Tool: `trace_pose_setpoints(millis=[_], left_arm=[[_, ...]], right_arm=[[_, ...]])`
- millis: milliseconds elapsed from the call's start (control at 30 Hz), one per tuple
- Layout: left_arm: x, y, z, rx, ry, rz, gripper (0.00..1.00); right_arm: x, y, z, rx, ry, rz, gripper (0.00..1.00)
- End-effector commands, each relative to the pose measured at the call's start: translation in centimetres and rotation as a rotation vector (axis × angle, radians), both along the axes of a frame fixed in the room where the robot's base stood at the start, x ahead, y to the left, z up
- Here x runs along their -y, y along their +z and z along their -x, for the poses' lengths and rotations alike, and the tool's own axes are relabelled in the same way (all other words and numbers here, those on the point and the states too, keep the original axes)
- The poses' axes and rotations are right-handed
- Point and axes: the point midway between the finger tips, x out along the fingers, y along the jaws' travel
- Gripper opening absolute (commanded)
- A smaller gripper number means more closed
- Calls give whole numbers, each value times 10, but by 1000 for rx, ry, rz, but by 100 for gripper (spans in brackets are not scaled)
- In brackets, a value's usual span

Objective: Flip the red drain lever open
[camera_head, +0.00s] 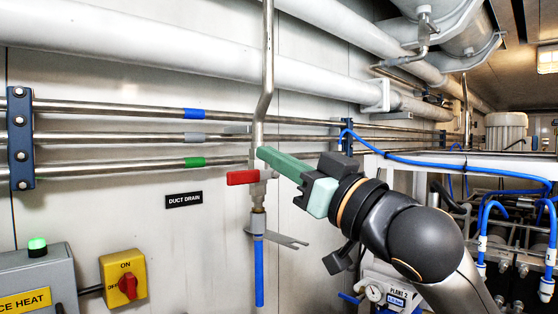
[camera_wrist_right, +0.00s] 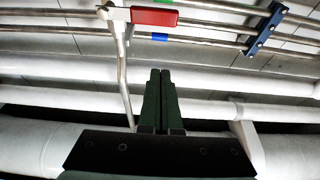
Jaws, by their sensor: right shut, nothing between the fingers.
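The red drain lever (camera_head: 242,177) lies horizontal, pointing left from the valve (camera_head: 259,190) on the thin vertical drain pipe (camera_head: 267,70). It also shows at the top of the right wrist view (camera_wrist_right: 155,16). My right gripper (camera_head: 262,153) is shut and empty. In the head view its green fingertips overlap the pipe just above the valve. In the right wrist view its closed fingers (camera_wrist_right: 160,72) are apart from the lever, beside the pipe. Whether they touch the pipe I cannot tell. My left gripper is not in view.
Horizontal metal pipes (camera_head: 120,139) run along the wall behind the drain. A blue tube (camera_head: 259,272) hangs below the valve. A "DUCT DRAIN" label (camera_head: 184,200) is left of it. A yellow switch box (camera_head: 123,278) sits lower left. Machinery with blue hoses (camera_head: 490,215) stands right.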

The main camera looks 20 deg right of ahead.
Motion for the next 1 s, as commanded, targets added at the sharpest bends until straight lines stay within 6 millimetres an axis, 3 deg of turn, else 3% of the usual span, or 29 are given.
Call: trace_pose_setpoints(millis=[300,400,533,1000], left_arm=[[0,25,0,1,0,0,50],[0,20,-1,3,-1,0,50],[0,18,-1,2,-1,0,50],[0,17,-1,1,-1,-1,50]], right_arm=[[-22,27,-61,-1,-1,0,0],[-21,2,-61,-3,-3,4,0],[-21,-11,-60,-1,-2,2,0],[-21,-18,-59,0,0,1,0]])
